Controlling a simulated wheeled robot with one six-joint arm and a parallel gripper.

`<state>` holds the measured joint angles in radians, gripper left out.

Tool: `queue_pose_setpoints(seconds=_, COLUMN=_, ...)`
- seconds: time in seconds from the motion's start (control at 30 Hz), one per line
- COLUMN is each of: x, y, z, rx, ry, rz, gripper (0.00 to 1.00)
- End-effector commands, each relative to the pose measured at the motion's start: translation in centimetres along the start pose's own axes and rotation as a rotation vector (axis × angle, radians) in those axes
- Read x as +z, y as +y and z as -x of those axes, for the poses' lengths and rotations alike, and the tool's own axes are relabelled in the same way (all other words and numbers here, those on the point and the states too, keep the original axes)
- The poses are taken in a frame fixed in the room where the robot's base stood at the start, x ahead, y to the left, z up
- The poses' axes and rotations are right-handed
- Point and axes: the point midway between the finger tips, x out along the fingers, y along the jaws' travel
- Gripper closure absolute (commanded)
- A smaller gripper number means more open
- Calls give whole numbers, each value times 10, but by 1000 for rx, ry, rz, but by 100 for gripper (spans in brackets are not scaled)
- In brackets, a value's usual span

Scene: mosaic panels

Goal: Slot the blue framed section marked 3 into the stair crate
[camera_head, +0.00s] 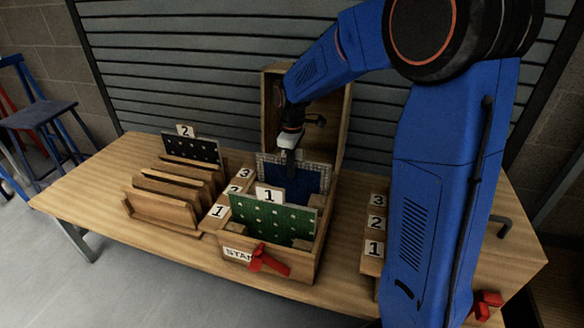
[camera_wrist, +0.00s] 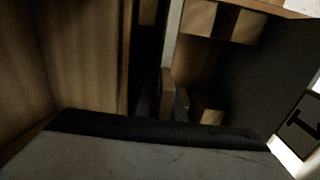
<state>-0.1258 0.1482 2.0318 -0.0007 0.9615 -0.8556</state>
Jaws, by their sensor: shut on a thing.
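A blue panel with a pale mosaic frame (camera_head: 312,180) stands upright behind a green dotted panel marked 1 (camera_head: 272,218). Both are in a wooden crate (camera_head: 292,262) with a tall back; its front label starts with "STA" and is partly covered. My gripper (camera_head: 291,170) points down and is shut on the blue panel at its top. The blue panel's lower edge is hidden behind the green one, so I cannot tell if it is seated. Its own number is not readable. In the wrist view my fingers (camera_wrist: 167,105) are close together, with dark surroundings and a label 1 (camera_wrist: 304,128) at right.
A slatted wooden rack (camera_head: 165,212) at left holds a dark panel marked 2 (camera_head: 190,150). Number plates (camera_head: 219,211) run along the crate's left side. A red clamp handle (camera_head: 268,262) is at its front. More number plates (camera_head: 375,222) stand at right, partly behind my arm.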

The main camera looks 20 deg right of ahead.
Motion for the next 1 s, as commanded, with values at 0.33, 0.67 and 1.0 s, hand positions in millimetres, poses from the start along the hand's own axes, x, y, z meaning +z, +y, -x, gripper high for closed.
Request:
queue_pose_setpoints(seconds=0.33, x=0, y=0, z=0, rx=1, ry=1, rz=0, gripper=70)
queue_pose_setpoints(seconds=0.67, x=0, y=0, z=13, rx=2, ry=2, rz=0, gripper=70)
queue_pose_setpoints(seconds=1.0, x=-1, y=1, z=76, rx=2, ry=2, rz=0, gripper=70)
